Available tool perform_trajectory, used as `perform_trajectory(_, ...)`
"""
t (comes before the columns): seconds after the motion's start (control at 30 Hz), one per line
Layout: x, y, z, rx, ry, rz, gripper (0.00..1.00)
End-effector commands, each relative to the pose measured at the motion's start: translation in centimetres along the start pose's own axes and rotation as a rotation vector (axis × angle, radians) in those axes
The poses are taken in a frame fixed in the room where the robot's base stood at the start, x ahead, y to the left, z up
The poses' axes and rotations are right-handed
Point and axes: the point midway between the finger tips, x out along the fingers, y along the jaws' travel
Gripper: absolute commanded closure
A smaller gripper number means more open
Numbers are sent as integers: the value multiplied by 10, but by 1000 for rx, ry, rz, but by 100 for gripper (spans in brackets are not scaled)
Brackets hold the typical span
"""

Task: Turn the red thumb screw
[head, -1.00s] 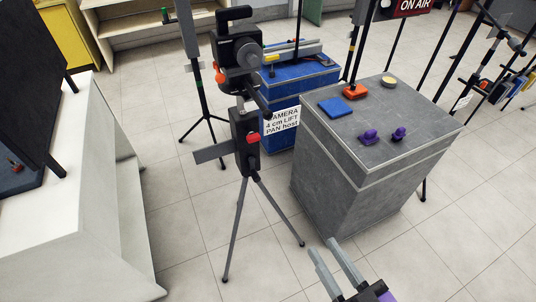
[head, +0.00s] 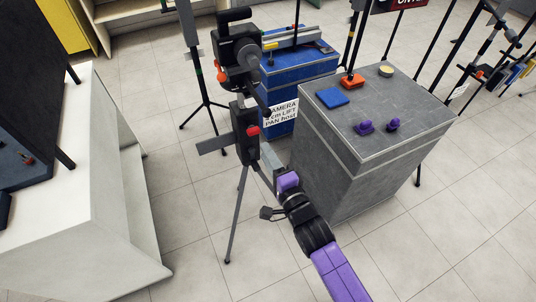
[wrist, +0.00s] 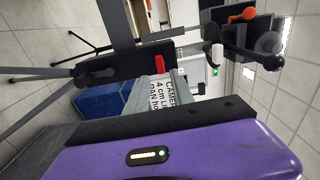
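The red thumb screw (head: 253,130) sticks out of the right side of the dark block on top of the tripod, below the camera (head: 238,50). In the wrist view the red screw (wrist: 159,64) shows just beyond the fingertips, on the dark block. My gripper (head: 268,155) is just below and right of the screw in the head view, its fingers partly hidden by my wrist. In the wrist view my gripper (wrist: 172,78) looks open, with a label visible between its grey fingers. It appears empty, and I see no contact with the screw.
A sign (head: 281,114) reading CAMERA 4 cm LIFT PAN hangs on the blue cabinet (head: 312,72) behind. A grey cabinet (head: 345,155) with purple knobs (head: 365,127) stands close on the right. The tripod's legs (head: 236,220) spread below. Open floor lies in front.

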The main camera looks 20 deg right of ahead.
Motion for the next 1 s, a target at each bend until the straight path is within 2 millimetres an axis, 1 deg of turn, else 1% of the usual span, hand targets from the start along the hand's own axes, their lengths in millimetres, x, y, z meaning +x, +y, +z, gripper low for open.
perform_trajectory(0.13,3,0,0,38,0,0,71)
perform_trajectory(0.23,11,1,0,38,0,0,71)
perform_trajectory(0.5,45,0,0,35,-1,-1,71)
perform_trajectory(0.7,67,0,0,37,0,0,71)
perform_trajectory(0.8,74,0,0,36,0,0,71)
perform_trajectory(0.97,79,0,0,35,0,0,71)
perform_trajectory(1.0,78,0,0,35,0,1,79)
